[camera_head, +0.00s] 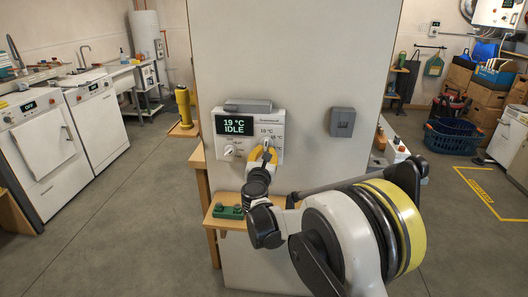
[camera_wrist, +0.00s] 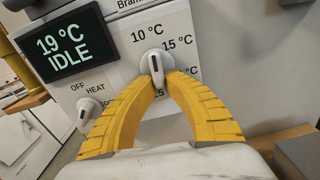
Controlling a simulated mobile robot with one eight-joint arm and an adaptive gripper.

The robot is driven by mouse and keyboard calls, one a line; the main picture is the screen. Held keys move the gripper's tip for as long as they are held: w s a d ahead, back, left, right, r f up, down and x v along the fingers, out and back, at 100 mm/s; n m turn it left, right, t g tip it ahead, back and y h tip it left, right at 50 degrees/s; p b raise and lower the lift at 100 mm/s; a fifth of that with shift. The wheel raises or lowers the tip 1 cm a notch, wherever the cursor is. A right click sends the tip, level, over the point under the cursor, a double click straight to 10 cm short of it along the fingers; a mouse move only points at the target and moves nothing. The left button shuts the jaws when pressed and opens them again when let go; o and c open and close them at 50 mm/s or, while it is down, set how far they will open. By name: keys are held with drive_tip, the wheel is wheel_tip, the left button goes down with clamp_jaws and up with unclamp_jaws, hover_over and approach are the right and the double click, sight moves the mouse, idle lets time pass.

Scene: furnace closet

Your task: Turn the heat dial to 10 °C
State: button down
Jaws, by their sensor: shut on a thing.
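A white thermostat panel (camera_head: 240,159) is mounted on the wall pillar. Its dark display (camera_head: 235,124) reads 19 °C IDLE, and the display also shows in the wrist view (camera_wrist: 62,42). The heat dial (camera_wrist: 155,62), a white knob with a dark mark, sits below a 10 °C label (camera_wrist: 147,34); 15 °C labels stand to its right. The mark points roughly up, near the 10 °C label. My gripper (camera_wrist: 160,78) has its yellow fingers shut on the dial; it also shows in the head view (camera_head: 264,151). The fingers hide part of the lower labels.
A second knob (camera_wrist: 90,111) with OFF and HEAT labels sits left of the dial, close to my left finger. A grey box (camera_head: 342,122) is on the wall to the right. A wooden shelf (camera_head: 210,220) with a green object (camera_head: 228,212) is below the panel.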

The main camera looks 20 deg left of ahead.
drive_tip(key=shift+d+n, duration=0.1)
drive_tip(key=shift+n, duration=0.4)
drive_tip(key=c, duration=1.4)
unclamp_jaws()
drive_tip(key=shift+c, duration=0.2)
drive_tip(key=v, duration=1.2)
